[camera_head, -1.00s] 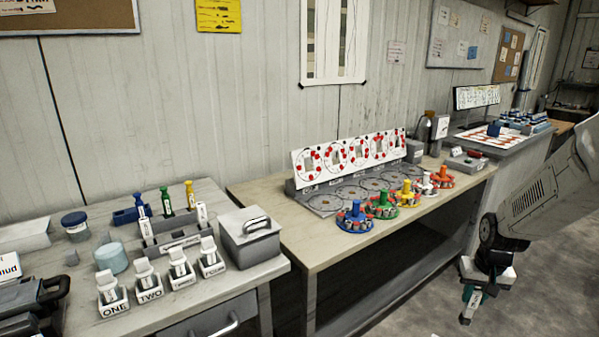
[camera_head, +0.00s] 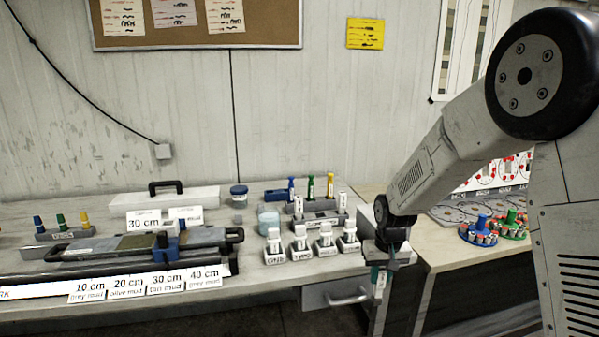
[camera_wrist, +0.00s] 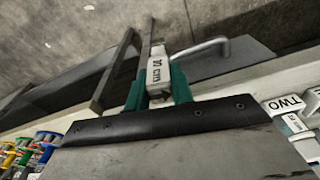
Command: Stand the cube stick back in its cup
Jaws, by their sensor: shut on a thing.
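My gripper (camera_head: 382,278) hangs low at the front edge of the left bench, near the right end. Its green fingers are shut on a narrow white labelled stick (camera_wrist: 158,70), which sticks out beyond them in the wrist view. The small print on it is not clearly readable. A pale blue round container (camera_head: 269,222) stands on the bench to the left of the gripper. I cannot tell whether it is the stick's cup.
A grey box (camera_head: 371,224) is close behind my gripper. Colored turntables (camera_head: 483,229) stand on the right bench. A drawer handle (camera_head: 348,297) projects below.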

